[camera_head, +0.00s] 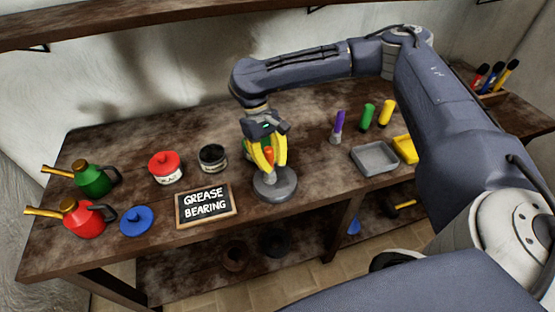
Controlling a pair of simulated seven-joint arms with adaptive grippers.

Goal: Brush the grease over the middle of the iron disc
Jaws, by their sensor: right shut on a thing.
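The iron disc (287,190) is a grey round piece on the bench, right of the sign. My right gripper (268,165) has yellow fingers and is directly above the disc, pointing down. It is shut on a brush (269,153), of which only an orange-red part shows between the fingers. The brush's lower end is over the disc's middle; I cannot tell whether it touches. An open dark tin (212,158), perhaps the grease, stands left of the gripper. My left gripper is not in view.
A sign reading GREASE BEARING (206,205) lies left of the disc. A grey tray (375,158) and coloured upright tubes stand right.

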